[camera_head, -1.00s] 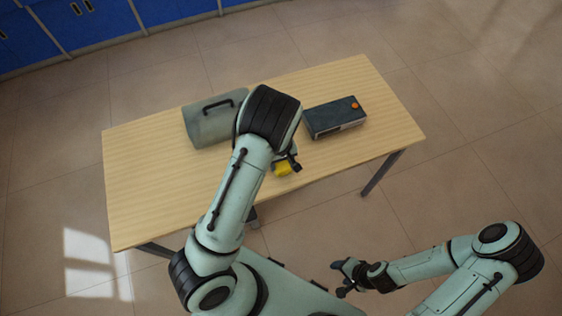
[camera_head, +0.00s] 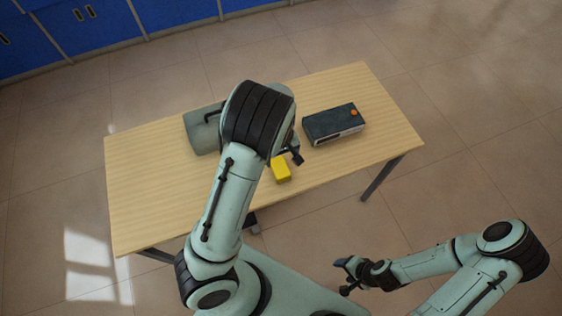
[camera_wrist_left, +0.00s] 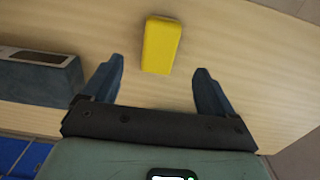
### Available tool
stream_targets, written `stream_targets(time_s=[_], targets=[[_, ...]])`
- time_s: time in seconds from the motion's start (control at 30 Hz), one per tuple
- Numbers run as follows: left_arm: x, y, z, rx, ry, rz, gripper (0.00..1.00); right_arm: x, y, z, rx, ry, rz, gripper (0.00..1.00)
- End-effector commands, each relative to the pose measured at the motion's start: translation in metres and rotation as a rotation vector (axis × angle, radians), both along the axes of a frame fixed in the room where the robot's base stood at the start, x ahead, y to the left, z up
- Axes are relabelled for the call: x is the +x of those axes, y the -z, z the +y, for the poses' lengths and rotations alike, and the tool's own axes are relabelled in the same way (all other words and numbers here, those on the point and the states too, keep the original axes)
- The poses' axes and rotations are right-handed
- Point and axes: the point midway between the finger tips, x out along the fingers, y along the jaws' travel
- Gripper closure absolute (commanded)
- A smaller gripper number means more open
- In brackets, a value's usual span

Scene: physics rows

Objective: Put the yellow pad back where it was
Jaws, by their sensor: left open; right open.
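The yellow pad (camera_head: 281,169) lies on the wooden table (camera_head: 150,200) near its front edge, to the left of the dark box. In the left wrist view the yellow pad (camera_wrist_left: 161,45) lies flat, just beyond the fingertips and between their lines, with no finger touching it. My left gripper (camera_wrist_left: 158,78) is open and empty. In the head view my left gripper (camera_head: 292,156) is partly hidden by its own arm, just behind the pad. My right gripper (camera_head: 345,276) is open and empty, away from the table in front of it.
A dark box with an orange button (camera_head: 335,124) stands on the table's right part; it also shows in the left wrist view (camera_wrist_left: 40,85). A grey-green case with a black handle (camera_head: 201,132) is at the back left, partly behind my arm. The table's left side is clear.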

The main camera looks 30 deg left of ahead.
Motion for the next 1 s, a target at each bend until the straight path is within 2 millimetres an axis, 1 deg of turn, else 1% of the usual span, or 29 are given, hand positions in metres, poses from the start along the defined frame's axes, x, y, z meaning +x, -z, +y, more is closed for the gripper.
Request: stream_targets(time_s=[0.03,0.1,0.23,1.0], targets=[[0.002,-0.012,-0.001,-0.001,0.0,-0.004,0.13,0.005,-0.004,0.0,0.0,0.0,-0.006,0.4],[0.002,-0.02,-0.001,-0.001,0.002,-0.004,0.13,0.007,-0.006,0.0,0.001,0.0,-0.008,0.4],[0.001,-0.029,0.0,0.0,0.0,-0.001,0.13,0.009,-0.007,0.0,0.0,0.0,-0.011,0.4],[-0.001,-0.03,0.0,0.0,0.0,0.001,0.13,0.009,-0.007,0.0,0.0,0.0,-0.01,0.4]])
